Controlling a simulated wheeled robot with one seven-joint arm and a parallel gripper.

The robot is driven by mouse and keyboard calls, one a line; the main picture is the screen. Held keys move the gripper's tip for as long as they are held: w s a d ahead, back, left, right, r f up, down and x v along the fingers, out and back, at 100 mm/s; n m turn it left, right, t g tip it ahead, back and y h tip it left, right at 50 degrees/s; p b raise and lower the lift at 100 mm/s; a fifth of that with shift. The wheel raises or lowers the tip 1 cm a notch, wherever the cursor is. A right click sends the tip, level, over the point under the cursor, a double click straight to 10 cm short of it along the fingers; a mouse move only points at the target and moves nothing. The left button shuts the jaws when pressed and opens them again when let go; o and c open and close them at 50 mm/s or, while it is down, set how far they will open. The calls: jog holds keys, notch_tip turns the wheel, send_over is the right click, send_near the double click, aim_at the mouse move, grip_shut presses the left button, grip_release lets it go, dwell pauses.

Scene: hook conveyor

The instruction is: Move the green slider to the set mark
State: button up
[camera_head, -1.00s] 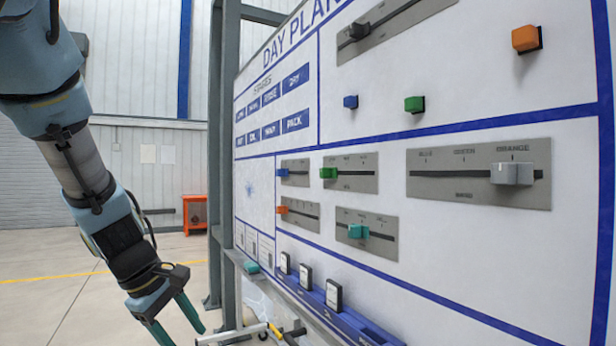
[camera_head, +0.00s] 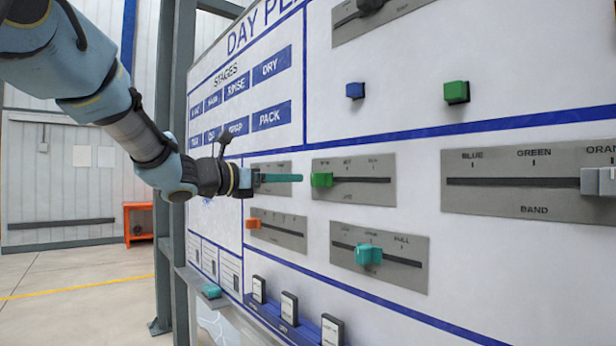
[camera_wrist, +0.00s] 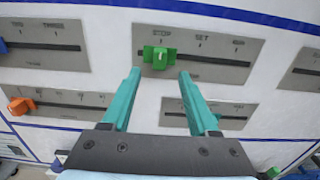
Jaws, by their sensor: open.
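The green slider (camera_head: 321,180) sits at the left end of its slot on a grey plate (camera_head: 372,163) on the board. In the wrist view the green slider (camera_wrist: 158,57) is under the STOP mark, and the SET mark (camera_wrist: 201,38) is to its right, near the middle of the slot. My gripper (camera_head: 297,178) is open and empty, just left of the green slider in the head view. In the wrist view its two teal fingers (camera_wrist: 160,72) point at the slider, one on each side below it, apart from it.
Nearby are plates with an orange slider (camera_head: 253,223), a teal slider (camera_head: 368,254) and a grey slider (camera_head: 598,181). A blue block (camera_head: 355,90) and a green block (camera_head: 456,92) sit higher on the board. Black-and-white cards (camera_head: 289,308) stand in a blue rail below.

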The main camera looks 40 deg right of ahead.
aim_at(312, 178)
jog(key=d+p, duration=0.2)
jog(key=d, duration=0.6)
jog(key=shift+s+p, duration=0.2)
jog(key=shift+p, duration=0.15)
grip_shut()
dwell(1.0)
